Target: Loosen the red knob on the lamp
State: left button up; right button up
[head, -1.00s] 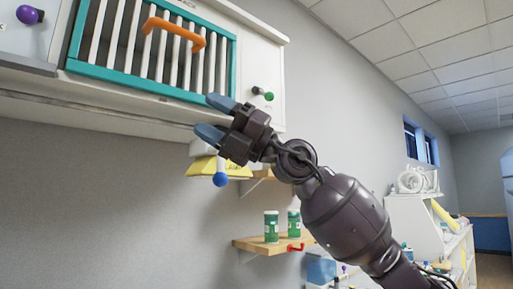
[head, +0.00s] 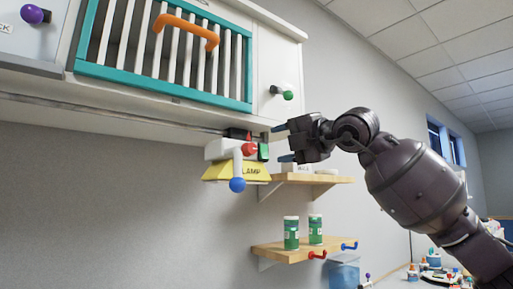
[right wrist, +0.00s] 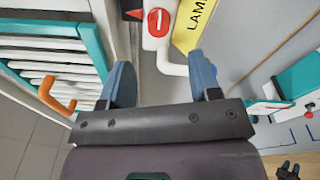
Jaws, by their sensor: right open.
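The lamp (head: 237,172) is a yellow and white unit marked LAMP, hung under the white cabinet. Its red knob (head: 249,149) is on the front of the white part, beside a white arm ending in a blue ball (head: 237,185). In the right wrist view the red knob (right wrist: 158,22) is ahead of the fingers at the top, with the yellow lamp label (right wrist: 193,25) to its right. My right gripper (head: 283,142) is open and empty, to the right of the knob and apart from it. It also shows in the right wrist view (right wrist: 160,85). My left gripper is not in view.
The white cabinet (head: 275,55) with a teal barred door and orange handle (head: 187,27) overhangs the lamp. A green knob (head: 288,95) sticks out above my gripper. Wooden shelves (head: 305,178) are below right, one holding two green cans. The wall below the lamp is bare.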

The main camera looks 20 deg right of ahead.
aim_at(253, 149)
jog(key=p+x, duration=0.2)
jog(key=x, duration=0.6)
jog(key=shift+a+r, duration=0.1)
jog(key=shift+r, duration=0.05)
jog(key=shift+w+a, duration=0.25)
jog(key=shift+w, duration=0.2)
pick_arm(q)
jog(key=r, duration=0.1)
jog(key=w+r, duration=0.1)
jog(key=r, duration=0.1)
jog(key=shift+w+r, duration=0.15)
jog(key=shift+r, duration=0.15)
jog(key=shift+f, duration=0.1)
pick_arm(e)
jog(key=shift+c, duration=0.5)
jog(key=c, duration=0.8)
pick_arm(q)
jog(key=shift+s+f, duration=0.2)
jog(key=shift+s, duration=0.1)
